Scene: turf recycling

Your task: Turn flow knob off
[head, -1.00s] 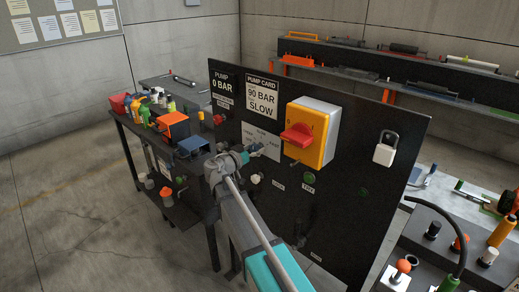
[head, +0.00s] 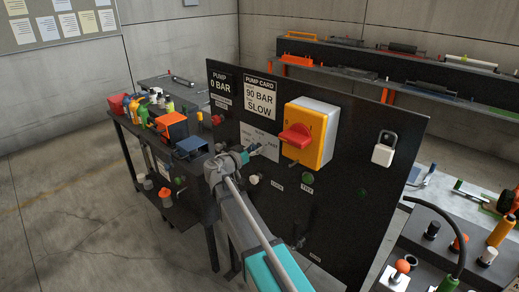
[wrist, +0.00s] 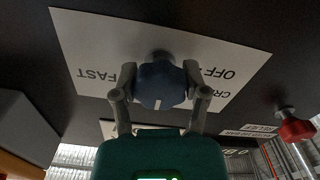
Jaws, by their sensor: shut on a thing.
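The flow knob (wrist: 160,86) is blue and lobed, and stands out from a pale label plate (wrist: 85,45) on the black panel. In the wrist view the plate reads upside down, with FAST at left and OFF at right. My gripper (wrist: 160,80) is shut on the knob, one finger on each side. In the head view my gripper (head: 259,150) is against the panel (head: 350,215) at the plate (head: 252,134), and its fingers largely hide the knob. I cannot tell which setting the knob points to.
A yellow box with a red rotary switch (head: 296,136) sticks out right of my gripper. A white padlock (head: 383,150) hangs farther right. The PUMP CARD (head: 260,97) reads 90 BAR SLOW; the PUMP sign (head: 222,83) reads 0 BAR. A red knob (wrist: 296,127) shows right in the wrist view.

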